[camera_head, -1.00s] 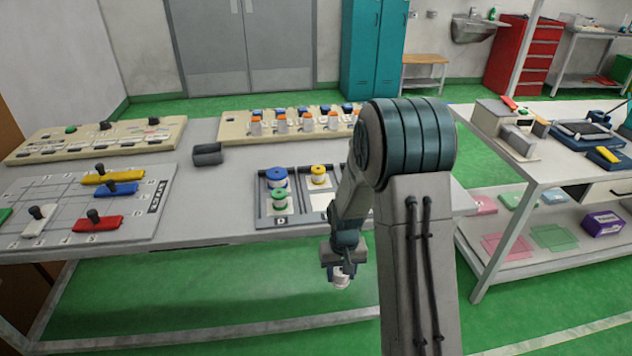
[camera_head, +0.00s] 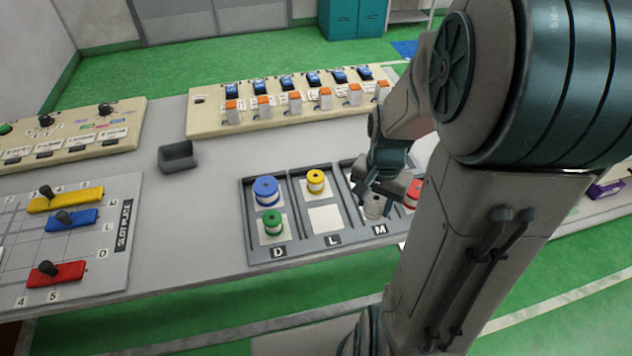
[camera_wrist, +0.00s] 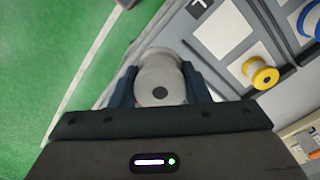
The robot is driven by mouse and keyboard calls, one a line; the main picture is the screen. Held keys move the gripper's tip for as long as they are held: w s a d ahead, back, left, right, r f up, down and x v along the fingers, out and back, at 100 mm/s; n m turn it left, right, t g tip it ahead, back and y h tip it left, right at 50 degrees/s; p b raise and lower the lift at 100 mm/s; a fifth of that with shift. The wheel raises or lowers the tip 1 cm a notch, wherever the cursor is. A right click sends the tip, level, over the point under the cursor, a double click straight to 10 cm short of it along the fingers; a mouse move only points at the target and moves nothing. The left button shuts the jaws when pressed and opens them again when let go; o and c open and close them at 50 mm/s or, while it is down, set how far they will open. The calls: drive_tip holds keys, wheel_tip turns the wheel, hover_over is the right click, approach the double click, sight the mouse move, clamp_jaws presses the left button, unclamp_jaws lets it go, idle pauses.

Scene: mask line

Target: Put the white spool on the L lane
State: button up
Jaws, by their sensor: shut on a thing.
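The white spool (camera_head: 374,207) is held between the fingers of my gripper (camera_head: 377,190), which is shut on it. In the wrist view the white spool (camera_wrist: 158,84) fills the space between the dark fingertips of the gripper (camera_wrist: 165,80). In the head view it appears over the M lane, right of the L lane (camera_head: 333,240); its height is unclear. The L lane has a yellow spool (camera_head: 315,181) on its rear pad and a bare white pad (camera_head: 324,219) in front. The yellow spool (camera_wrist: 261,74) and bare pad (camera_wrist: 222,28) also show in the wrist view.
The D lane (camera_head: 279,252) holds a blue spool (camera_head: 265,190) and a green spool (camera_head: 271,222). A red spool (camera_head: 413,193) is partly hidden by my arm. A small grey bin (camera_head: 178,157) and a slot plate (camera_head: 120,190) lie left. A switch panel (camera_head: 290,105) stands behind.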

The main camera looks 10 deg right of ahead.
drive_tip(key=p, duration=0.1)
hover_over(326, 218)
wheel_tip(326, 218, down, 7)
drive_tip(key=shift+r, duration=0.1)
drive_tip(key=shift+f, duration=2)
drive_tip(key=shift+f, duration=0.15)
drive_tip(key=o, duration=1)
